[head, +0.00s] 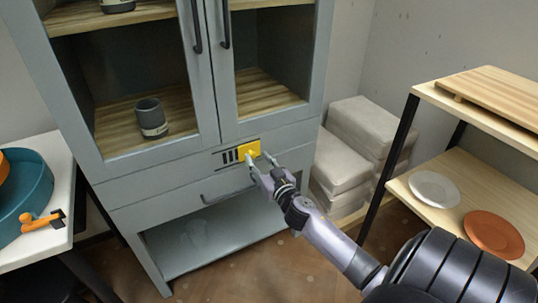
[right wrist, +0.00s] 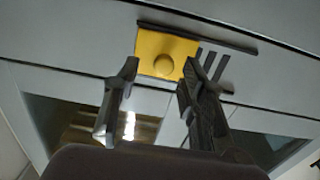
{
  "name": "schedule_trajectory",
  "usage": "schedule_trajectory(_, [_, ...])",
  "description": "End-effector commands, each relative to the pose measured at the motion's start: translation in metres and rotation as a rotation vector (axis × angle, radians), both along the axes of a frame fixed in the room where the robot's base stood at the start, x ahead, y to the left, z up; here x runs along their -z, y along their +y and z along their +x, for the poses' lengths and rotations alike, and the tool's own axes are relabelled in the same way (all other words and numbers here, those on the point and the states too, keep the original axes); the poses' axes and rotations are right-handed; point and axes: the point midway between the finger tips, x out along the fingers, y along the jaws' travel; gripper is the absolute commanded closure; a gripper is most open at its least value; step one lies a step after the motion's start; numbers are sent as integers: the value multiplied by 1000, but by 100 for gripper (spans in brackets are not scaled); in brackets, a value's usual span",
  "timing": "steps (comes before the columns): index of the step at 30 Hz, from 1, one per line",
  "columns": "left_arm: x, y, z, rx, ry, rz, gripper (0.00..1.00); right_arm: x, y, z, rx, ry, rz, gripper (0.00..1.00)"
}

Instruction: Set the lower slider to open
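One yellow slider plate (head: 249,151) with a round knob sits on a dark track in the grey cabinet's front, below the glass doors. Dark slots (head: 229,156) show just left of it. In the right wrist view the yellow slider (right wrist: 163,52) has its knob near the gap between my fingertips, with the slots on its right. My right gripper (head: 257,160) is open, at the slider; it also shows in the right wrist view (right wrist: 157,74). I cannot tell whether a finger touches the knob. My left gripper is not in view. No second slider shows.
A drawer handle (head: 228,192) lies below the slider, and two door handles hang above. A mug (head: 151,117) stands inside the cabinet. Stacked pale blocks (head: 342,176) and a shelf rack (head: 407,190) with plates stand right. A table (head: 33,258) stands left.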

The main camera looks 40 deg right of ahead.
Motion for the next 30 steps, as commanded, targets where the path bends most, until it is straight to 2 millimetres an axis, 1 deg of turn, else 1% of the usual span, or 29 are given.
schedule_trajectory(1, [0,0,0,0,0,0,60,1,2,-10,1,2,1,62])
schedule_trajectory(9, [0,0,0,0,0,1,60,1,15,-67,3,2,4,62])
schedule_trajectory(12, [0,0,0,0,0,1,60,1,18,-83,5,3,2,62])
schedule_trajectory(15, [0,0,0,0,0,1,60,1,22,-95,3,1,2,62])
schedule_trajectory(20, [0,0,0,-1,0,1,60,0,23,-103,4,1,0,62])
schedule_trajectory(30, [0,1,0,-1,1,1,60,0,23,-103,3,0,0,62])
